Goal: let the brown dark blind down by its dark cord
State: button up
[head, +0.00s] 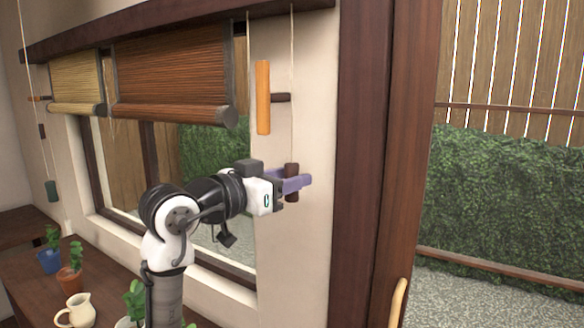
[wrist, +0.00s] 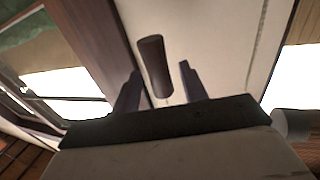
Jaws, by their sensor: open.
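The brown dark blind (head: 172,82) is rolled up high over the window, its thick bottom roll level with the upper part of the opening. A dark cord pull (head: 291,168) hangs on a thin pale cord (head: 291,55) against the wall right of the window. My gripper (head: 299,184) is at this pull with its purple fingers open. In the wrist view the dark pull (wrist: 153,62) shows between the two spread fingers (wrist: 160,78), tilted in the picture. I cannot tell whether either finger touches it.
A yellowish blind (head: 77,82) is left; a green pull (head: 52,191) hangs far left. Potted plants (head: 70,280) and a cream jug (head: 76,311) stand below. A dark wooden post (head: 361,160) is right.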

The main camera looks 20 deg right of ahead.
jog(key=shift+w+d, duration=0.3)
jog(key=shift+d, duration=0.35)
grip_shut()
